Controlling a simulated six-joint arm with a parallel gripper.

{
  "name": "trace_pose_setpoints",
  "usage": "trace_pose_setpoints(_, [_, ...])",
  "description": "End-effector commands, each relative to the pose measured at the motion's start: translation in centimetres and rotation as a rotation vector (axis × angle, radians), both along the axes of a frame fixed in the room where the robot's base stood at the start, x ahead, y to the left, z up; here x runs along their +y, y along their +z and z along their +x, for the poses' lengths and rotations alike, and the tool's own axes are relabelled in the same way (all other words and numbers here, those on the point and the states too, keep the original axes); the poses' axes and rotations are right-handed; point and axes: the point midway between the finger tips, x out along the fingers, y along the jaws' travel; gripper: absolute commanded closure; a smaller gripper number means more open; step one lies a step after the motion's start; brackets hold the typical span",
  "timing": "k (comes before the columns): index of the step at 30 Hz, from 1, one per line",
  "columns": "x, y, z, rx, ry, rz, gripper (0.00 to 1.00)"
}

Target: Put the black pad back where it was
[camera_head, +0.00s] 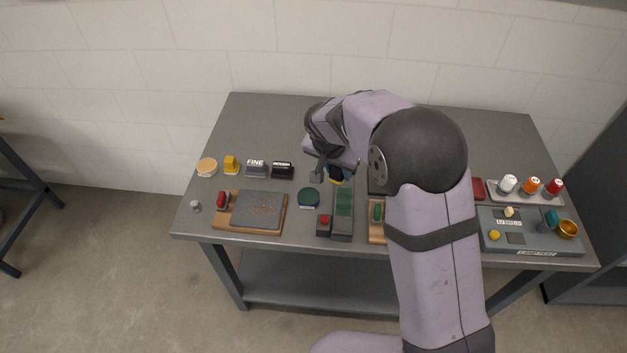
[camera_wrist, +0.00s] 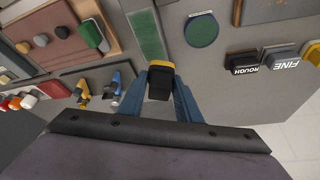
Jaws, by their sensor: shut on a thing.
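My gripper (camera_wrist: 160,92) is shut on a black pad (camera_wrist: 159,88) with a yellow face along its far edge. In the wrist view the blue fingers close on both sides of the pad. In the head view the pad (camera_head: 336,173) is just behind the far end of a green strip (camera_head: 344,203), partly hidden by my gripper. I cannot tell its height above the table. A black block marked ROUGH (camera_head: 282,171) and a grey block marked FINE (camera_head: 256,169) stand to the left on the table (camera_head: 300,115), with a yellow block (camera_head: 231,164) beyond them.
A round green disc (camera_head: 308,198) and a red button (camera_head: 324,220) are near the strip. A wooden board with a grey plate (camera_head: 262,208) lies at left. Bottles (camera_head: 508,183) and a grey panel (camera_head: 515,240) are at right. My arm hides the middle right.

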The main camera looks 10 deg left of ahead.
Motion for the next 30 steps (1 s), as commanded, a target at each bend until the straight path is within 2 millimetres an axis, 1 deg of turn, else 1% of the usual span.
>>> trace_pose_setpoints(1, [0.6, -0.6, 0.9, -0.004, 0.055, 0.003, 0.87])
trace_pose_setpoints(6, [2.6, -0.7, 3.3, -0.004, 0.250, 0.002, 0.87])
trace_pose_setpoints(15, [5.7, -0.4, 6.7, -0.004, 0.561, 0.001, 0.87])
trace_pose_setpoints(22, [7.2, 0.0, 8.3, -0.003, 0.724, 0.000, 0.87])
trace_pose_setpoints(30, [7.7, 0.4, 8.8, -0.002, 0.786, -0.001, 0.87])
